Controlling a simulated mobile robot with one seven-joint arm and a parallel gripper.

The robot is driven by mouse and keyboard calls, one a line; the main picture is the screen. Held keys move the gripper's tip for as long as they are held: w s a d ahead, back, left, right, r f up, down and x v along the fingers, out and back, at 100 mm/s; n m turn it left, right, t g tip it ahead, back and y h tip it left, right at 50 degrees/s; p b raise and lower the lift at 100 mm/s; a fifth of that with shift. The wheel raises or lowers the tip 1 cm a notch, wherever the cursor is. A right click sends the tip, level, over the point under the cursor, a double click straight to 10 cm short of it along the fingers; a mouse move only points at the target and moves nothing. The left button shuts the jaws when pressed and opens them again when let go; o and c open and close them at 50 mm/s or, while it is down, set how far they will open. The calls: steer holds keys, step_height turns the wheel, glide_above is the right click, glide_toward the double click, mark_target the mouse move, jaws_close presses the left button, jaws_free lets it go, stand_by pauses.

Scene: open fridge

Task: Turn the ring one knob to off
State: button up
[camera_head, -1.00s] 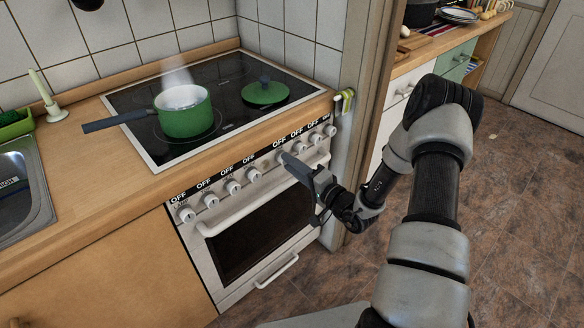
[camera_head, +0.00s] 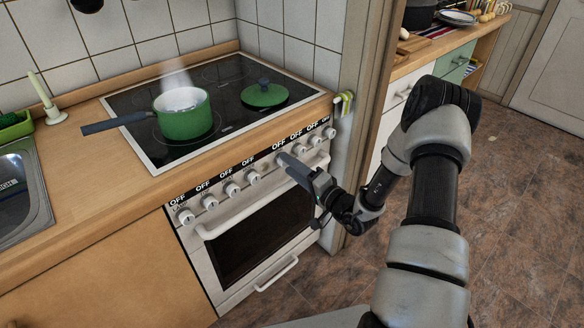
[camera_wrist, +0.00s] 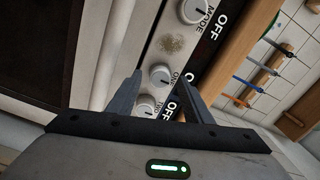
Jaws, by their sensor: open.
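Contact with the knob cannot be told. In the head view my gripper (camera_head: 285,158) is at the panel, right of the middle gap, and partly covers the knob. An OFF label (camera_head: 279,146) shows above that spot. In the wrist view a finger partly hides the label beside the knob.
The MODE knob (camera_wrist: 193,10) and the neighbouring knob (camera_wrist: 146,104) flank the ring one knob. A steaming green pot (camera_head: 185,118) stands on the cooktop, with a green lid (camera_head: 264,95) to its right. The oven handle (camera_head: 255,205) runs below the knobs.

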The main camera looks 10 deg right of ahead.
steer(key=p+v, duration=0.1)
steer(key=v, duration=1.6)
steer(key=shift+s, duration=0.2)
steer(key=shift+d, duration=0.1)
